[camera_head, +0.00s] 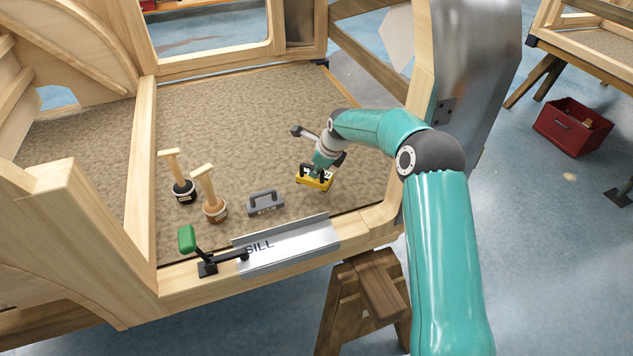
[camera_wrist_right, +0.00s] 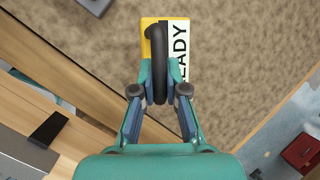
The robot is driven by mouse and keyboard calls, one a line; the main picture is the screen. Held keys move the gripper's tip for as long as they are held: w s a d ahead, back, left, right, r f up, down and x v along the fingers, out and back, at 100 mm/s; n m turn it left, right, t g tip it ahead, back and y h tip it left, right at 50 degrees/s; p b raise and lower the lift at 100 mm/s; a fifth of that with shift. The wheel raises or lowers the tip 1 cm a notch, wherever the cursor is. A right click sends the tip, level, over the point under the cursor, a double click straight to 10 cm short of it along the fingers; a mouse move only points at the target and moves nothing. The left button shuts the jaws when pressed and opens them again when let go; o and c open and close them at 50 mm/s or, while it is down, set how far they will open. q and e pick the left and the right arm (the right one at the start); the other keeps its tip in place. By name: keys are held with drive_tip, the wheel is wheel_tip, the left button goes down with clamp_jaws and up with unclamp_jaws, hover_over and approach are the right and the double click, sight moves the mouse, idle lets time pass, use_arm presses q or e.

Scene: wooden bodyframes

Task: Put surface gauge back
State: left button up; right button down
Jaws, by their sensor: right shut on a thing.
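A yellow block (camera_head: 314,181) with a white label and a dark handle is on or just above the carpeted floor (camera_head: 235,120) of the wooden frame. In the right wrist view the yellow block (camera_wrist_right: 150,40) shows a label ending in "EADY". Its black handle (camera_wrist_right: 159,62) runs between the fingers of my right gripper (camera_wrist_right: 160,92). My right gripper (camera_head: 320,170) is shut on this handle from above. I cannot tell whether the block touches the carpet. My left gripper is not in view.
A grey block with a handle (camera_head: 265,203) lies left of the yellow one. Two wooden-handled tools (camera_head: 182,190) (camera_head: 214,207) stand farther left. A metal sill plate (camera_head: 290,247) and a green-handled clamp (camera_head: 188,239) line the front beam. Carpet behind is clear.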

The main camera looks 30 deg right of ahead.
sight(317, 181)
drive_tip(key=shift+f, duration=2.45)
drive_tip(key=c, duration=1.2)
unclamp_jaws()
drive_tip(key=v, duration=1.2)
